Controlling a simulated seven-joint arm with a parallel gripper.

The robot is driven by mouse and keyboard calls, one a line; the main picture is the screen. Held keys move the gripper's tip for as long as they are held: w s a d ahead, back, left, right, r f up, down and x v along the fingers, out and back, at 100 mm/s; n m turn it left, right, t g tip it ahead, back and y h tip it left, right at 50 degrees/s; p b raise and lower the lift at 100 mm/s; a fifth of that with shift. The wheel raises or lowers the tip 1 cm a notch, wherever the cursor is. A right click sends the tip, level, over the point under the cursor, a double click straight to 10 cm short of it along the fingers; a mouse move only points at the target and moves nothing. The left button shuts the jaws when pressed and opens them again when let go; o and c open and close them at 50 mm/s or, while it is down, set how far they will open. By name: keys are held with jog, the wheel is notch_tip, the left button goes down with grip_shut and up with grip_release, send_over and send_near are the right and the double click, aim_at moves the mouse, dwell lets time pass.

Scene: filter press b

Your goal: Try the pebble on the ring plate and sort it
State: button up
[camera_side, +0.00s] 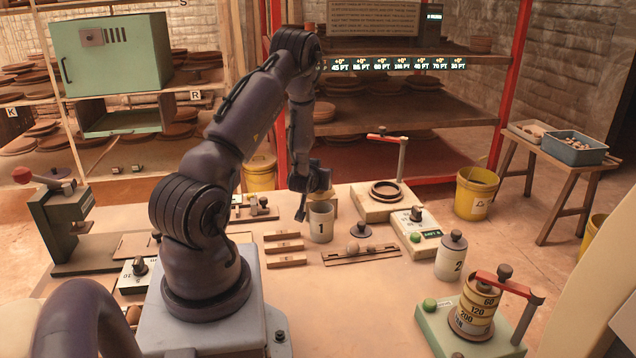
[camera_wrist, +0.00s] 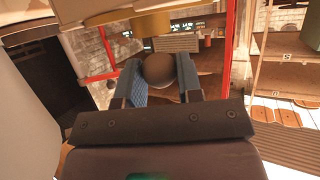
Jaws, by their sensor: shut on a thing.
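My gripper (camera_side: 305,210) is low over the table, at the left of the white jar marked 1 (camera_side: 321,224). In the wrist view its blue fingers (camera_wrist: 160,82) are closed around a rounded brown thing (camera_wrist: 159,70), which looks like a pebble; its pale lower right part is unclear. The side view does not show what is held. A dark ring (camera_side: 386,190) lies on a pale block (camera_side: 370,206) behind, beside a post with a red arm.
A dark knobbed lid (camera_side: 361,232) lies right of jar 1. Wooden bars (camera_side: 284,246) lie left of the rack. A lidded jar marked 2 (camera_side: 451,258) and a numbered ring stack (camera_side: 474,310) stand at right. A yellow bucket (camera_side: 475,196) stands on the floor.

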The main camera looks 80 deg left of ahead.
jog(key=r, duration=0.7)
jog(key=shift+w+d+r, duration=0.15)
jog(key=shift+w+r, duration=0.05)
jog(key=shift+w, duration=0.05)
jog(key=w+d+f, duration=0.1)
jog(key=d, duration=0.5)
jog(key=shift+d+f, duration=0.2)
jog(key=shift+d, duration=0.15)
jog(key=s+d, duration=0.1)
jog(key=d, duration=0.2)
jog(key=s+d, duration=0.1)
jog(key=d, duration=0.1)
jog(key=shift+s+f, duration=0.2)
jog(key=shift+s, duration=0.1)
jog(key=shift+s+a+r, duration=0.1)
jog(key=shift+s+r, duration=0.1)
jog(key=shift+f, duration=0.1)
jog(key=shift+f, duration=2.9)
jog(key=o, duration=1)
